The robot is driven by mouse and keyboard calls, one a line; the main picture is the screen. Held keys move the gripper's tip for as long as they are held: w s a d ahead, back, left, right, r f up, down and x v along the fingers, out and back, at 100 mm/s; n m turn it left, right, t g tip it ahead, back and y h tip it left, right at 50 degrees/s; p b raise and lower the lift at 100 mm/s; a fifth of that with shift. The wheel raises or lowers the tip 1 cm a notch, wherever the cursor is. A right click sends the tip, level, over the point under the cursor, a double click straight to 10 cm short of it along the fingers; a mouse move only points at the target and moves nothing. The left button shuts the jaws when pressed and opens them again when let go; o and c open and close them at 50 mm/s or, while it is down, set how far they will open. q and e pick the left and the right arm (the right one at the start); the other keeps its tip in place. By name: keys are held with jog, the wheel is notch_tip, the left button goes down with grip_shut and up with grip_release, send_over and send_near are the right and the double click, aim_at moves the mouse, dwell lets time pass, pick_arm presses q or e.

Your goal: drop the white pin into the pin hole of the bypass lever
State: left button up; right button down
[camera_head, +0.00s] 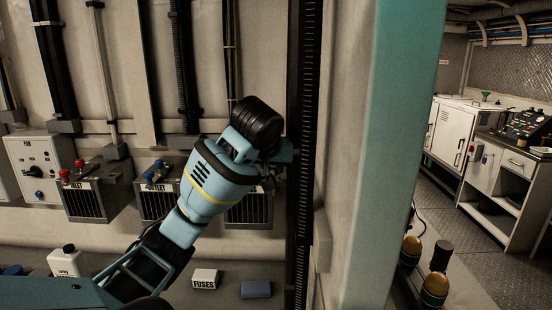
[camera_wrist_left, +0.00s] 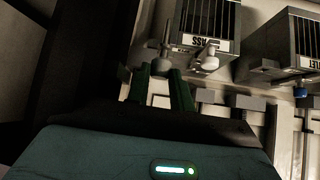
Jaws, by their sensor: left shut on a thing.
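My left gripper (camera_wrist_left: 159,72) shows in the left wrist view as two dark green fingers, shut on the white pin; little of the pin shows between them. A slim grey piece (camera_wrist_left: 166,42) stands just beyond the fingertips; I cannot tell whether it is part of the pin. The pale bypass lever (camera_wrist_left: 206,58) sticks out below the bypass box (camera_wrist_left: 205,22), right of the fingertips. Its pin hole cannot be made out. In the head view my left arm hides the gripper, the lever and much of the bypass box (camera_head: 252,209).
Left of the bypass box are the outlet box (camera_head: 158,205) with blue knobs and the inlet box (camera_head: 95,200) with red knobs. A fuses box (camera_head: 204,278), a blue block (camera_head: 256,289) and a white bottle (camera_head: 65,262) stand below. A dark vertical rail (camera_head: 305,150) stands at right.

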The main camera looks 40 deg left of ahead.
pick_arm(q)
jog(key=shift+s+d+r, duration=0.15)
jog(key=shift+s+r, duration=0.05)
jog(key=shift+s, duration=0.25)
jog(key=shift+s+d+f, duration=0.1)
jog(key=shift+s+d, duration=0.45)
jog(key=shift+s, duration=0.3)
jog(key=shift+s+d+f, duration=0.1)
jog(key=shift+s+d, duration=0.45)
jog(key=shift+s, duration=0.25)
jog(key=w+a+r, duration=0.3)
jog(key=w+a, duration=0.1)
jog(key=a, duration=0.4)
jog(key=w+a+r, duration=0.3)
jog(key=w+a, duration=0.1)
jog(key=a, duration=0.4)
jog(key=shift+w+a, duration=0.25)
jog(key=shift+a, duration=0.15)
jog(key=shift+f, duration=2.8)
jog(key=shift+r, duration=0.1)
